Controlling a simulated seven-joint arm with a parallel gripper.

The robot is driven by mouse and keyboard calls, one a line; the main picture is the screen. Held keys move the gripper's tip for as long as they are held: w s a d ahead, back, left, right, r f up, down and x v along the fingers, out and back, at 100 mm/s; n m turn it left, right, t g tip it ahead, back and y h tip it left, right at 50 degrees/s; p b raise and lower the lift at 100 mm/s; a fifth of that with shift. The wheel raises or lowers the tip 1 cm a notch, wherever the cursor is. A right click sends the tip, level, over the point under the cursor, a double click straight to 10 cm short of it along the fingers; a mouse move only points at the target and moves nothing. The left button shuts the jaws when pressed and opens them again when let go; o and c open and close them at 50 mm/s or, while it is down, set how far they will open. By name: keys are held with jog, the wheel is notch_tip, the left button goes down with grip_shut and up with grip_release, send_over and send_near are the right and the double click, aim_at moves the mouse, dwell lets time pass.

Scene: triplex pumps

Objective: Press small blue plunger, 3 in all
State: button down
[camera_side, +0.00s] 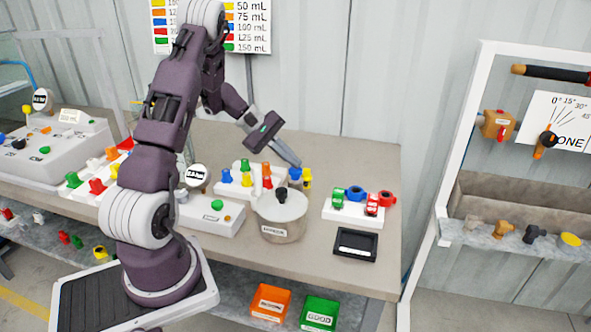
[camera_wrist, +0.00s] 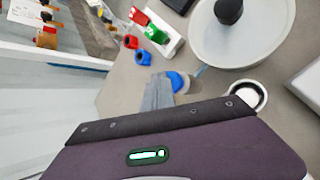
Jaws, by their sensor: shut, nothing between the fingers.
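In the side view, a blue plunger (camera_side: 295,174) stands behind the lidded pot, beside a yellow plunger (camera_side: 307,178). My gripper (camera_side: 296,163) is shut and empty, its tips just above that blue plunger; contact cannot be told. In the wrist view, the shut fingers of my gripper (camera_wrist: 161,78) reach beside a round blue cap (camera_wrist: 179,82), partly hidden by them.
The lidded pot (camera_side: 279,222) stands close in front of the plungers. A white block with green, blue and red parts (camera_side: 352,211) and a black tray (camera_side: 356,245) lie to the right. A white-rimmed round item (camera_wrist: 248,95) is near the fingers. The table behind is clear.

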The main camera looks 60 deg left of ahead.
aim_at(291, 169)
jog(key=shift+r, duration=0.65)
jog(key=shift+r, duration=2.5)
